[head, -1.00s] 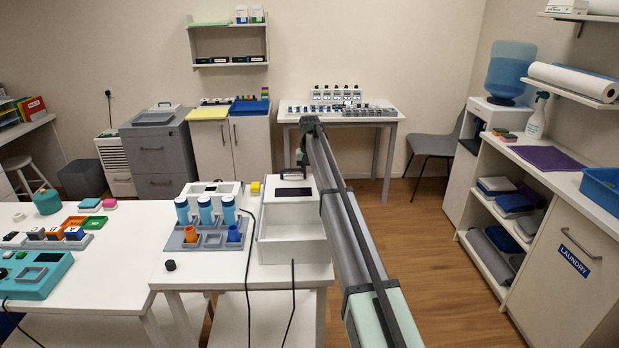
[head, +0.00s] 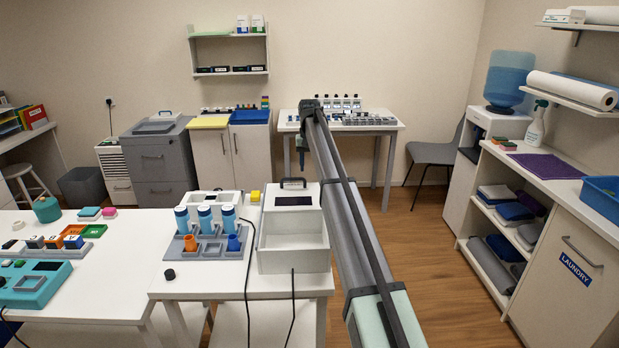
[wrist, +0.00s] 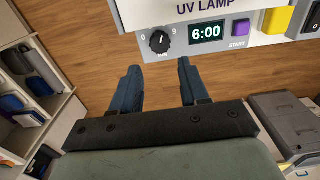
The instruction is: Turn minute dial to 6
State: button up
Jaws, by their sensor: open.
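In the wrist view a white panel marked UV LAMP (wrist: 250,46) lies along the top. Its black minute dial (wrist: 159,41) has a white pointer mark and stands between the printed 0 and 9. The display (wrist: 207,32) reads 6:00, and a purple START button (wrist: 241,27) is right of it. My gripper (wrist: 158,72) is open and empty. Its two dark blue fingers are apart from the dial, below it in the picture. In the head view my gripper (head: 300,144) hangs beyond a white box (head: 293,262), seemingly the lamp; its dial side is hidden.
A yellow block (wrist: 276,20) and a black switch (wrist: 313,18) are right of the START button. A rack with blue-capped bottles (head: 205,250) stands left of the white box, with a cable between. Open floor (wrist: 90,50) shows around my fingers.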

jog(key=shift+r, duration=2.5)
jog(key=s+d+f+m, duration=0.1)
jog(key=s+d+f, duration=0.1)
jog(key=d+f, duration=0.75)
jog(key=s+f+g, duration=0.1)
jog(key=s+f, duration=0.3)
jog(key=f, duration=0.4)
jog(key=s+d+f, duration=0.1)
jog(key=s+f, duration=0.3)
jog(key=f, duration=0.4)
jog(key=s+f+g, duration=0.1)
jog(key=s+f, duration=0.3)
jog(key=f, duration=0.3)
jog(key=s+f+g, duration=0.2)
jog(key=s+f, duration=2)
jog(key=s+f+g, duration=0.1)
jog(key=s+f, duration=0.2)
jog(key=s, duration=1.1)
jog(key=s+f+g, duration=0.1)
jog(key=s+f, duration=0.3)
jog(key=s, duration=1.1)
jog(key=s+d+f+n, duration=0.1)
jog(key=s+f, duration=0.2)
jog(key=s, duration=1.1)
jog(key=shift+s+f+g, duration=0.2)
jog(key=shift+f+g, duration=0.1)
jog(key=shift+g, duration=0.1)
